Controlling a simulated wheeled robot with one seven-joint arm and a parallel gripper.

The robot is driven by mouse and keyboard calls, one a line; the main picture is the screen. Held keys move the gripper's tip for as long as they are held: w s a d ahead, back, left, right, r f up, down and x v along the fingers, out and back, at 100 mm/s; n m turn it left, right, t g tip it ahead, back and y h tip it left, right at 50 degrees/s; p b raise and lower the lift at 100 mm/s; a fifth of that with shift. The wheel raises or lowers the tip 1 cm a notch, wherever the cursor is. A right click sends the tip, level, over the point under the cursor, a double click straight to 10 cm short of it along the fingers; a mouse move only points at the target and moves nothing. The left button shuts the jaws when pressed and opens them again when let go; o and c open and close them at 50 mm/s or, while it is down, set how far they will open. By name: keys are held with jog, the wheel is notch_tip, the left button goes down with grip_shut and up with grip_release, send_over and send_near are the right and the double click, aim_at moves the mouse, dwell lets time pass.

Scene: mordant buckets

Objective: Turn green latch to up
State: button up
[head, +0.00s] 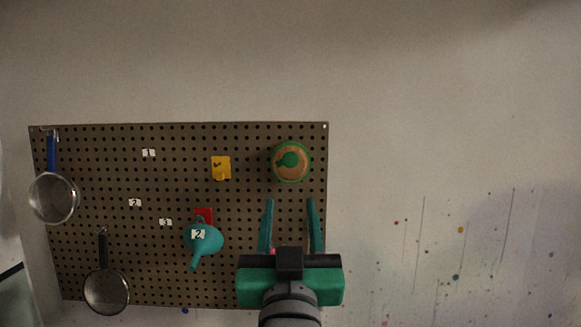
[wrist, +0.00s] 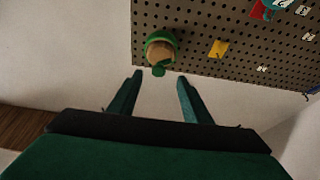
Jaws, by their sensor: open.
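The green latch (head: 289,160) is a green knob with a short pointer on a round tan disc with a green rim. It is mounted at the upper right of the pegboard, and its pointer points left and slightly down in the head view. In the wrist view the latch (wrist: 159,70) shows ahead, just beyond and between the fingertips. My gripper (head: 290,202) is open and empty, with its two teal fingers pointing up, below the latch in the head view. The fingers also show in the wrist view (wrist: 160,77). They appear apart from the latch.
The pegboard (head: 110,170) holds a yellow hook (head: 221,168), a teal funnel (head: 204,239) on a red hook (head: 204,215), a blue-handled strainer (head: 53,197), a dark strainer (head: 106,291) and small number labels. Bare, paint-spattered wall (head: 450,200) lies to the right.

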aim_at(291, 162)
jog(key=x, duration=0.3)
jog(key=r+x, duration=0.1)
jog(key=x, duration=0.7)
jog(key=shift+s+r, duration=0.15)
jog(key=shift+r, duration=0.35)
jog(key=c, duration=1)
